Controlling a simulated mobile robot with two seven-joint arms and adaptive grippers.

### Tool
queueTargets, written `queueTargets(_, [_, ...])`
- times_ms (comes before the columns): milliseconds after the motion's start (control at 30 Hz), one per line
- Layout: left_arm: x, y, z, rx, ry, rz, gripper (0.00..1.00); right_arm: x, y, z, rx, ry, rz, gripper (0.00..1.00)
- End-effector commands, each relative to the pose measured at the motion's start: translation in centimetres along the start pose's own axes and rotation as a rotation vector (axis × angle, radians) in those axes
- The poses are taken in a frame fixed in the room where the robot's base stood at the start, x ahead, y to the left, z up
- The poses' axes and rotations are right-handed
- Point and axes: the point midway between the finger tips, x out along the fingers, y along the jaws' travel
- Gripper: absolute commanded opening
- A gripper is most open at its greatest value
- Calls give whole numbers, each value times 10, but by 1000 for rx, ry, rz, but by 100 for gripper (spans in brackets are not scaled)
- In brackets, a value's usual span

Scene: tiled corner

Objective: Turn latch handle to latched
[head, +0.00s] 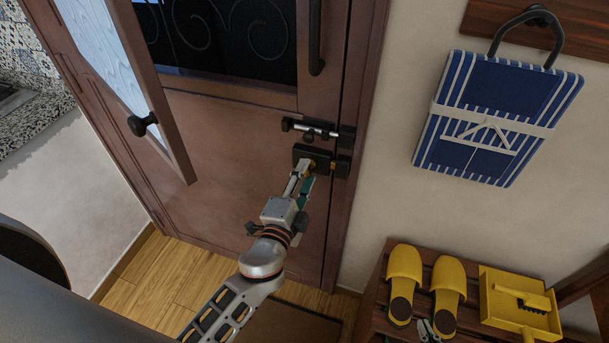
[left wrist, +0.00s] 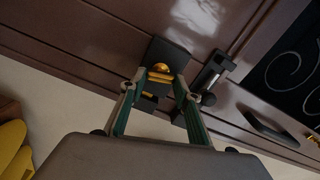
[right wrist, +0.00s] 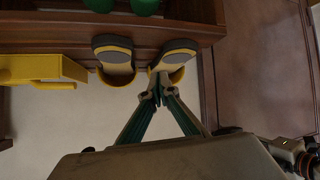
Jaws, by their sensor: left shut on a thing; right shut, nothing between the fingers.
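The latch is a black plate (head: 311,157) on the brown door (head: 240,160), near its right edge. Its brass handle (left wrist: 160,69) shows in the left wrist view, in front of the black plate (left wrist: 176,55). My left gripper (left wrist: 160,80) is shut on the handle, with brass between its fingertips. In the head view the left gripper (head: 304,172) covers most of the handle, so I cannot tell its exact angle. My right gripper (right wrist: 157,92) is shut and empty, near the yellow slippers (right wrist: 115,67); only its tip (head: 428,329) shows in the head view.
A black and steel slide bolt (head: 312,130) sits just above the latch, and a dark pull bar (head: 315,40) higher up. A blue striped bag (head: 497,118) hangs on the right wall. Below it, a wooden rack (head: 385,325) holds yellow slippers and a yellow dustpan (head: 508,304).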

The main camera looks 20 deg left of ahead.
Motion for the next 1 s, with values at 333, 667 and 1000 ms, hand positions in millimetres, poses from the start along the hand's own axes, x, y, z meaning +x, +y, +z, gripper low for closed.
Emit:
queueTargets(333, [0,0,0,207,0,-1,10,-1,1,-4,0,4,1,0])
queueTargets(667, [0,0,0,275,1,-1,10,-1,0,-3,0,1,0,0])
queueTargets(1000, [0,1,0,280,1,-1,10,-1,0,-1,0,-2,-1,0])
